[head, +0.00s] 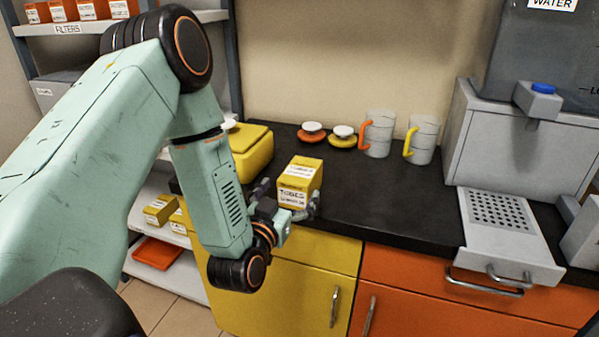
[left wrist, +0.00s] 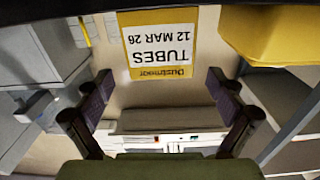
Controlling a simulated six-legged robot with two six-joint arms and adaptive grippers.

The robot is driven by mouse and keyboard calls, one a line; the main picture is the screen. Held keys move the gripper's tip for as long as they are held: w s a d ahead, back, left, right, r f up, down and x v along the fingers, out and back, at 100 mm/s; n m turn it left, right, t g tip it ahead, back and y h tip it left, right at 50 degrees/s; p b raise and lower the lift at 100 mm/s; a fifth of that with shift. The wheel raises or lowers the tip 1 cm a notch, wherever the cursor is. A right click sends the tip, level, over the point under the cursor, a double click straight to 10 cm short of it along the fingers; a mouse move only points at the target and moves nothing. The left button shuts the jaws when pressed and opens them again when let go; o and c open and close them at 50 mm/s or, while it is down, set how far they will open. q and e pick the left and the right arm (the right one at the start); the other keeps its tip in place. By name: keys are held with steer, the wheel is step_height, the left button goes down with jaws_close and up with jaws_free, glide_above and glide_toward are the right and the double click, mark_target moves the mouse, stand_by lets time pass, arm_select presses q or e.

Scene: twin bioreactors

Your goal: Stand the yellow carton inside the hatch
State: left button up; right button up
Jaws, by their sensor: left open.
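A yellow carton (head: 299,180) with a white TUBES label is upright at the black counter's front left in the head view. In the left wrist view the carton (left wrist: 160,42) faces me with its label upside down. My left gripper (head: 288,202) is open at the carton's near side, its fingers spread to either side. In the left wrist view a gap shows between each finger of the left gripper (left wrist: 160,85) and the carton. I cannot make out the hatch for certain. My right gripper is not in view.
A yellow lidded container (head: 252,148) stands left of the carton. Behind are two white-knobbed discs (head: 312,132) and two mugs (head: 378,133). A perforated drawer tray (head: 500,220) juts out at the right. The counter (head: 400,195) between carton and tray is clear.

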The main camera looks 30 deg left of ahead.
mark_target(301, 170)
arm_select(q)
steer(key=shift+w+a+f+n, duration=0.1)
steer(key=shift+w+a+n, duration=0.1)
steer(key=shift+n, duration=0.1)
steer(key=shift+w+a, duration=0.1)
steer(key=shift+w, duration=0.1)
steer(key=b+x, duration=0.1)
steer(key=x, duration=0.6)
steer(key=c, duration=1.4)
step_height(301, 170, up, 9)
steer(key=shift+r+p, duration=0.1)
steer(key=shift+p, duration=1.05)
steer(key=shift+r, duration=0.6)
